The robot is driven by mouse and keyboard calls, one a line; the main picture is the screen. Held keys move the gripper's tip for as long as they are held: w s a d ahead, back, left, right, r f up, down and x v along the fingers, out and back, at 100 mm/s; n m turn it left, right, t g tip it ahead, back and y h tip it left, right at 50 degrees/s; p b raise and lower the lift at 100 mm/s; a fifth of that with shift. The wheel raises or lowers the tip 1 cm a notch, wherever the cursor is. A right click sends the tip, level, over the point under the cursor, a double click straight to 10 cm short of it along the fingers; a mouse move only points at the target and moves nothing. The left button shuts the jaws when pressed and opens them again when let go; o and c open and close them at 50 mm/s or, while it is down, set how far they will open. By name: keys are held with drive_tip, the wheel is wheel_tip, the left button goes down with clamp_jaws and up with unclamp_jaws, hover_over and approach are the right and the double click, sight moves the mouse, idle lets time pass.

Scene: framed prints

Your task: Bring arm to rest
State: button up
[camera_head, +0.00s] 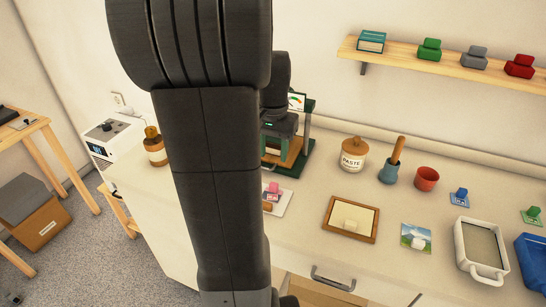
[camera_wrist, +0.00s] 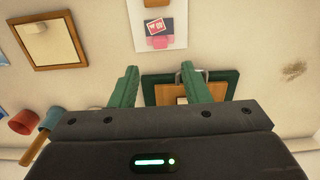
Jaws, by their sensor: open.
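My gripper (camera_wrist: 156,80) shows in the wrist view with its two green fingers spread apart and nothing between them. It is over the bench, near a green-edged device with a wooden panel (camera_wrist: 178,92), which shows beyond and between the fingers. In the head view my dark arm rises in front and hides part of the bench. The same device (camera_head: 300,150), with a gauge on top, stands behind the arm, and my wrist overlaps it. I cannot tell the clearance between them.
A white sheet with a pink block (camera_head: 273,187) lies in front of the device. A framed panel (camera_head: 334,222), paste jar (camera_head: 353,154), blue pot (camera_head: 389,173), red cup (camera_head: 427,179) and white tray (camera_head: 462,247) stand to the right. A shelf (camera_head: 400,57) is above. A bottle (camera_head: 155,150) is left.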

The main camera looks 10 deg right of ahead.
sight(273, 185)
drive_tip(key=shift+f, duration=0.1)
wheel_tip(273, 185, down, 13)
drive_tip(key=shift+r+b, duration=0.15)
drive_tip(key=shift+b, duration=0.5)
drive_tip(key=shift+r+p, duration=0.3)
drive_tip(key=shift+r, duration=1.7)
drive_tip(key=shift+f, duration=0.1)
